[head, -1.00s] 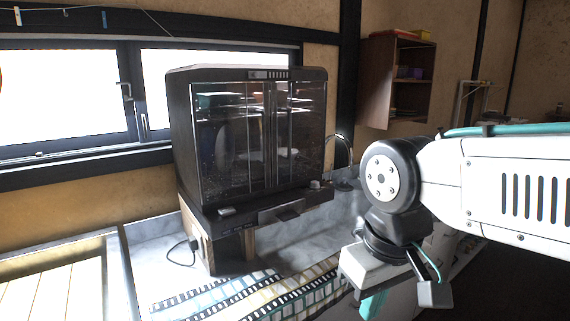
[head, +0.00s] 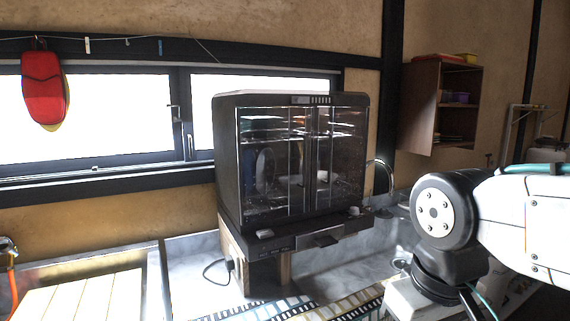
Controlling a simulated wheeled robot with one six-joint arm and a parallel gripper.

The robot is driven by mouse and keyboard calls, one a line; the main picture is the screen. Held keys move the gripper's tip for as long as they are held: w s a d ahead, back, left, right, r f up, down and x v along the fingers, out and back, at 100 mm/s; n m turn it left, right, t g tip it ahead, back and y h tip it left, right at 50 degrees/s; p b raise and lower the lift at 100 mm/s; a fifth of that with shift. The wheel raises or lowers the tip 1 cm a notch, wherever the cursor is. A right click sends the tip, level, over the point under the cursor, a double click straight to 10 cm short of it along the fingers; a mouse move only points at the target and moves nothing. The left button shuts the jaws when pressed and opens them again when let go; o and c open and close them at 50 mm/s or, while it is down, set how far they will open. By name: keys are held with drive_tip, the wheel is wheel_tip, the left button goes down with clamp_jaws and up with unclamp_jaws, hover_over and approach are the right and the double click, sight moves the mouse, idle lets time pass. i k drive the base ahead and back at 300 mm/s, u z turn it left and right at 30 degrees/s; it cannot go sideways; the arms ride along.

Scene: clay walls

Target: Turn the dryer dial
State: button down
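The dryer (head: 228,160) is a dark cabinet with clear front doors, with dishes visible inside. It stands on a wooden stand (head: 268,272) on the counter. A small round light knob (head: 354,210), which looks like the dial, sits at the right of its base ledge. A flat light piece (head: 264,234) sits at the left of the ledge. I cannot make out the dial's setting.
A striped cloth (head: 345,303) lies on the counter in front of the dryer. A faucet (head: 382,166) rises behind its right side. A window and a hanging red mitt (head: 43,88) are at the left. A wooden shelf (head: 425,108) hangs at the right.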

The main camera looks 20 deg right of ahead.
sight(354, 210)
drive_tip(key=z, duration=0.5)
drive_tip(key=k, duration=0.6)
drive_tip(key=z, duration=0.6)
drive_tip(key=i, duration=1.2)
drive_tip(key=u, duration=1.05)
drive_tip(key=i, duration=0.3)
drive_tip(key=u, duration=0.35)
